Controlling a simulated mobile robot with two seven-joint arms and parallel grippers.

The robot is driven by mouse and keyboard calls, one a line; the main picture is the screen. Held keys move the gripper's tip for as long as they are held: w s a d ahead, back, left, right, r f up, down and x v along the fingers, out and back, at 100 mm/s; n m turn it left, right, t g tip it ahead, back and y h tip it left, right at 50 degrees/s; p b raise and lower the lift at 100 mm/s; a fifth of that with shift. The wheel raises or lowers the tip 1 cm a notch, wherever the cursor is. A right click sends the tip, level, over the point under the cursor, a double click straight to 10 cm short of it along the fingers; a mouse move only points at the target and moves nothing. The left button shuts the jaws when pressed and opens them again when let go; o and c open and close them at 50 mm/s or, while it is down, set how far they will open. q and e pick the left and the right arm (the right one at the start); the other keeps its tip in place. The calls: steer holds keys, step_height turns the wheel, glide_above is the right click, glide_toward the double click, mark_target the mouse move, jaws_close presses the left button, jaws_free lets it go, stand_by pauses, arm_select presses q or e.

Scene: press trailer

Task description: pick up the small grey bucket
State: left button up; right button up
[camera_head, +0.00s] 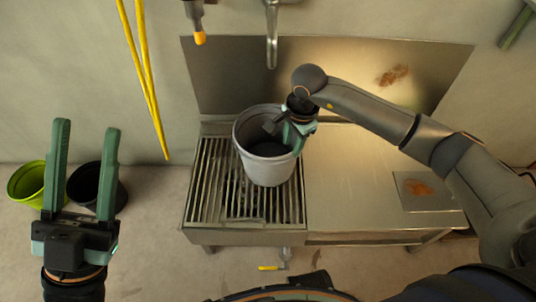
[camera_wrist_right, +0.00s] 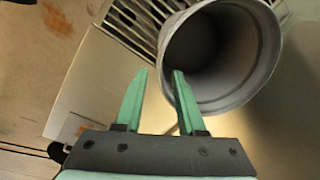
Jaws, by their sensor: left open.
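The small grey bucket (camera_head: 268,170) stands upright on the slatted grate of the metal sink bench in the head view. Its open mouth also shows in the right wrist view (camera_wrist_right: 262,75). My right gripper (camera_head: 285,125) is at the bucket's right rim, partly over its mouth. In the right wrist view the fingers of this gripper (camera_wrist_right: 157,78) are apart, with the near rim around the right fingertip; I cannot tell whether they touch it. My left gripper (camera_head: 86,128) is open and empty, pointing up the picture, left of the bench.
A lime green bucket (camera_head: 25,184) and a black bucket (camera_head: 86,184) stand on the floor at left. Yellow hoses (camera_head: 150,80) hang on the wall. A metal tap (camera_head: 272,35) hangs above the bench. The bench's right top (camera_head: 350,185) is mostly clear.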

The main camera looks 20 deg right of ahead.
mark_target(287, 161)
steer(key=f+b, duration=0.1)
steer(key=f, duration=0.2)
steer(key=f+b, duration=0.1)
steer(key=f, duration=0.1)
steer(key=w+f+b, duration=0.1)
steer(key=f, duration=0.2)
steer(key=shift+w+a+f, duration=0.1)
steer(key=shift+a+f, duration=0.1)
steer(key=shift+f, duration=0.1)
steer(key=shift+r, duration=0.1)
jaws_close()
stand_by(0.9)
steer(key=shift+w+r, duration=0.2)
